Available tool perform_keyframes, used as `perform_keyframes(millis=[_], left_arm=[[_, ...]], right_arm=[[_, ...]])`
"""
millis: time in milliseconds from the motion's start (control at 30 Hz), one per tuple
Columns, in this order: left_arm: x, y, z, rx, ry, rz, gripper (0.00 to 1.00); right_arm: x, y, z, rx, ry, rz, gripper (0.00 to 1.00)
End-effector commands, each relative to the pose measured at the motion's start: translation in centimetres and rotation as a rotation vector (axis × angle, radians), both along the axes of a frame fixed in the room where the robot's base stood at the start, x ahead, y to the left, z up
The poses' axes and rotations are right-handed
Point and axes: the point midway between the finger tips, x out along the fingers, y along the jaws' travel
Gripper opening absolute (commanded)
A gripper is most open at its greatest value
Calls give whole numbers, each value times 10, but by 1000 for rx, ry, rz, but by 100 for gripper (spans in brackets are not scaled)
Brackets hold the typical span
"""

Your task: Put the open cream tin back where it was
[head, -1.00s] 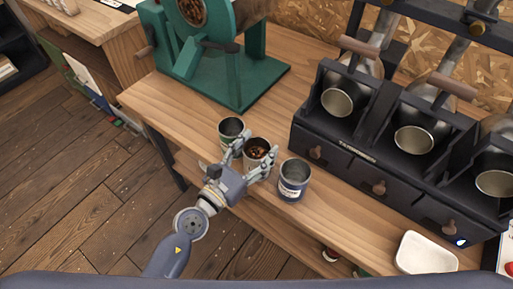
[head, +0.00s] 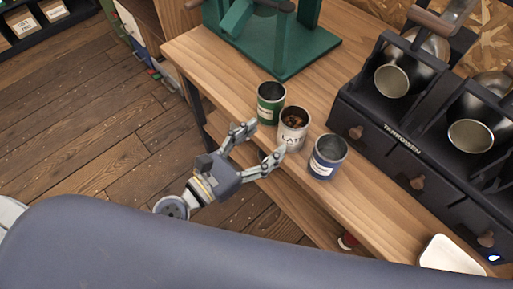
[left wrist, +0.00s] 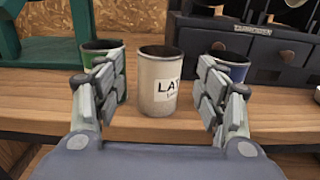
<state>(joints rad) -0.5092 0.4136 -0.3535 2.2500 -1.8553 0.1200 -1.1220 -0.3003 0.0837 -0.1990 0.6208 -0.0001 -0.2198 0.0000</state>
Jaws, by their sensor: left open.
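The open cream tin (head: 292,131) stands upright on the wooden bench between two other tins, with dark brown contents showing inside. In the left wrist view the cream tin (left wrist: 157,83) is straight ahead with part of a black-lettered label visible. My left gripper (head: 264,145) is open and empty, in front of the cream tin and apart from it. In the left wrist view its fingers (left wrist: 163,95) frame the tin on both sides, with the tin beyond the fingertips. My right gripper is not in view.
A green tin (head: 270,104) stands left of the cream tin and a blue tin (head: 326,160) right of it, both close. A dark sample roaster with drawers (head: 405,150) stands behind. A green machine stand (head: 285,50) is at the back left. A white tray (head: 450,256) lies at the right.

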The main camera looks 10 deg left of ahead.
Motion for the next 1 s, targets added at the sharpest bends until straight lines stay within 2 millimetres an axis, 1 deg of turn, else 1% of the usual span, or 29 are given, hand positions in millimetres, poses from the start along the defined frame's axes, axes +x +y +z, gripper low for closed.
perform_keyframes(millis=[33, 133, 433, 500, 567, 667, 700, 767, 800, 867, 900, 933, 967, 1000], left_arm=[[-5, 4, -4, 3, 0, -1, 65], [-11, 8, -2, 1, 0, -1, 65], [-13, 10, 0, 0, 0, 1, 65], [-11, 12, -6, -15, 21, 8, 65], [-6, 16, -20, -50, 71, 25, 65], [6, 32, -67, -175, 233, 92, 65], [12, 41, -93, -249, 321, 136, 65], [18, 58, -137, -380, 466, 218, 65], [20, 71, -168, -474, 564, 282, 65], [19, 89, -213, -620, 702, 386, 65], [15, 101, -244, -719, 788, 463, 65], [11, 110, -266, -795, 848, 523, 65], [6, 119, -289, -870, 906, 587, 65], [-4, 130, -319, -974, 979, 676, 65]], right_arm=[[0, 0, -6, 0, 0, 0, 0], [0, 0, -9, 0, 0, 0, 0], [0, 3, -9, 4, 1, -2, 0], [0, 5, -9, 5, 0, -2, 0], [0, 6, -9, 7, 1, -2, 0], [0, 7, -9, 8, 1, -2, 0], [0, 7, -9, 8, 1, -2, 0], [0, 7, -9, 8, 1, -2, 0], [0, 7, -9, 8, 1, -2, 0], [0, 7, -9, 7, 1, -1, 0], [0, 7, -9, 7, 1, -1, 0], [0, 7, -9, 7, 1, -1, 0], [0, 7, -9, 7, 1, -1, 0], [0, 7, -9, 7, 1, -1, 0]])
